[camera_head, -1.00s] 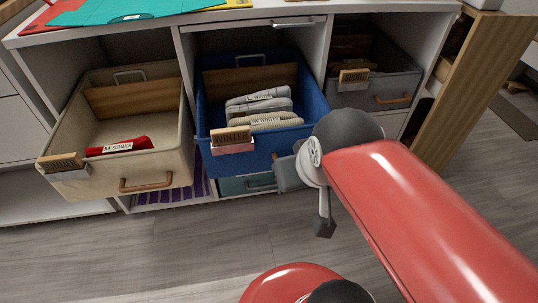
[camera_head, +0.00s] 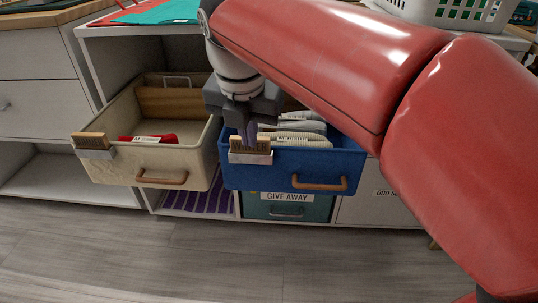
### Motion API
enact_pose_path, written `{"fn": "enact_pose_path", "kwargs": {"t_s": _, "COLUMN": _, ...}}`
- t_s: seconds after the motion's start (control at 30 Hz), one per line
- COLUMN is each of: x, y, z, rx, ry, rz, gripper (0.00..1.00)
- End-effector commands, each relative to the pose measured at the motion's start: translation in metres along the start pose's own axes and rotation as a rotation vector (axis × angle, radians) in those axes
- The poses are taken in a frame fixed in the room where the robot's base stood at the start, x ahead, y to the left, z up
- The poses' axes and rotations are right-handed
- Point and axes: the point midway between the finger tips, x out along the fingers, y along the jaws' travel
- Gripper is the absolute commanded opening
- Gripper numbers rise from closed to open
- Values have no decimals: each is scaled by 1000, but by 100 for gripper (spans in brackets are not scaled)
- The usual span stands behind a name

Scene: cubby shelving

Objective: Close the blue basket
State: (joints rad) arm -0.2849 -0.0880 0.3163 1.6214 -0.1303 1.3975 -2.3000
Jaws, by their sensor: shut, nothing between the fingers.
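The blue basket (camera_head: 345,168) sits pulled out of the middle cubby, with folded grey and cream clothes (camera_head: 300,139) inside. A wooden "WINTER" tag (camera_head: 240,145) sits in a metal holder at the left of its front, and a copper handle (camera_head: 320,184) is at the right. My gripper (camera_head: 250,138) points down at the basket's front left, right by the tag. Its fingers are shut; I cannot tell whether they touch the tag or the basket. My red arm crosses above and hides the back of the basket and its cubby.
A beige basket (camera_head: 190,165) with a red folded item is also pulled out, close on the left. A teal "GIVE AWAY" drawer (camera_head: 287,208) is below. A white laundry basket (camera_head: 450,12) stands on the top. The floor in front is clear.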

Motion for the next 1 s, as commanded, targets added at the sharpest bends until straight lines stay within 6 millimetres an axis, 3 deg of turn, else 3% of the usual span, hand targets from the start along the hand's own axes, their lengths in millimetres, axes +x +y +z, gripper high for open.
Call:
{"fn": "enact_pose_path", "kwargs": {"t_s": 0.1, "x": 2, "y": 14, "z": -1, "rx": -150, "ry": 13, "rz": 2, "gripper": 0}}
{"fn": "enact_pose_path", "kwargs": {"t_s": 0.27, "x": 9, "y": 17, "z": -1, "rx": -201, "ry": 17, "rz": 1, "gripper": 0}}
{"fn": "enact_pose_path", "kwargs": {"t_s": 0.77, "x": 108, "y": 16, "z": -3, "rx": -196, "ry": 18, "rz": -1, "gripper": 0}}
{"fn": "enact_pose_path", "kwargs": {"t_s": 1.0, "x": 110, "y": 23, "z": 30, "rx": -194, "ry": 15, "rz": 2, "gripper": 0}}
